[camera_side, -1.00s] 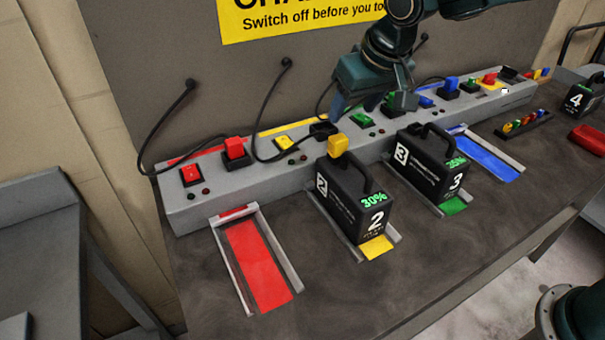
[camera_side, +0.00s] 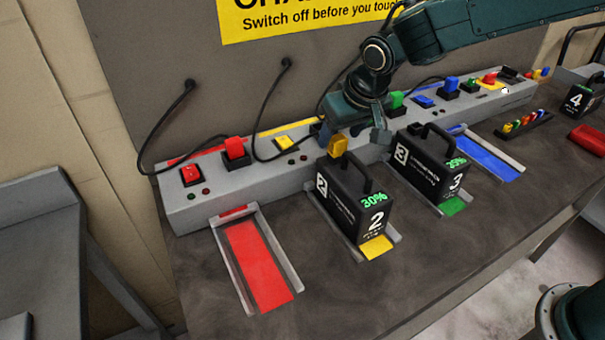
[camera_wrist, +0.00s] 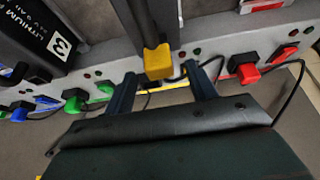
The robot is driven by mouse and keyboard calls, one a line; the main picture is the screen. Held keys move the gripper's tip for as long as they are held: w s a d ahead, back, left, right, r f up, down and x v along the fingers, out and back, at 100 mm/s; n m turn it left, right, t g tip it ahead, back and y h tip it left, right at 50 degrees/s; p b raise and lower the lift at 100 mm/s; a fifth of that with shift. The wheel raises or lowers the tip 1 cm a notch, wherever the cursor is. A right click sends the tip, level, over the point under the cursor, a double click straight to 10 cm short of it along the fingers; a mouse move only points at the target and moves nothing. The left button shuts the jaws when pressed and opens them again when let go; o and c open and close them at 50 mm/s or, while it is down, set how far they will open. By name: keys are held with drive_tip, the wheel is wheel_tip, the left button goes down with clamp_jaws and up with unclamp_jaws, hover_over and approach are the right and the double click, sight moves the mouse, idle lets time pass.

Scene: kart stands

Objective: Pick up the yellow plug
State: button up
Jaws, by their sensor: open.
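The yellow plug (camera_side: 338,147) stands on the top of the black battery case marked 2 (camera_side: 350,205), at its end near the grey charging rail. My gripper (camera_side: 352,137) is open and low over the rail side of that case, its fingers spread around the plug's position. In the wrist view the yellow plug (camera_wrist: 158,62) sits centred between my gripper's (camera_wrist: 163,72) fingertips, about level with or just beyond them. No contact shows. Part of the plug's cord and the yellow socket are hidden behind my gripper in the side view.
The charging rail (camera_side: 212,202) runs behind the cases, with red, green and blue plugs and switches. Case 3 (camera_side: 430,170) with its handle stands close to the right. A red slot (camera_side: 255,262) on the left is empty. Black cords hang from the back panel.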

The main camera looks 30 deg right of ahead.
sight(338, 137)
drive_tip(key=shift+x, duration=1.2)
drive_tip(key=c, duration=1.1)
drive_tip(key=shift+r, duration=0.2)
wheel_tip(338, 137, up, 20)
drive_tip(key=shift+f, duration=0.15)
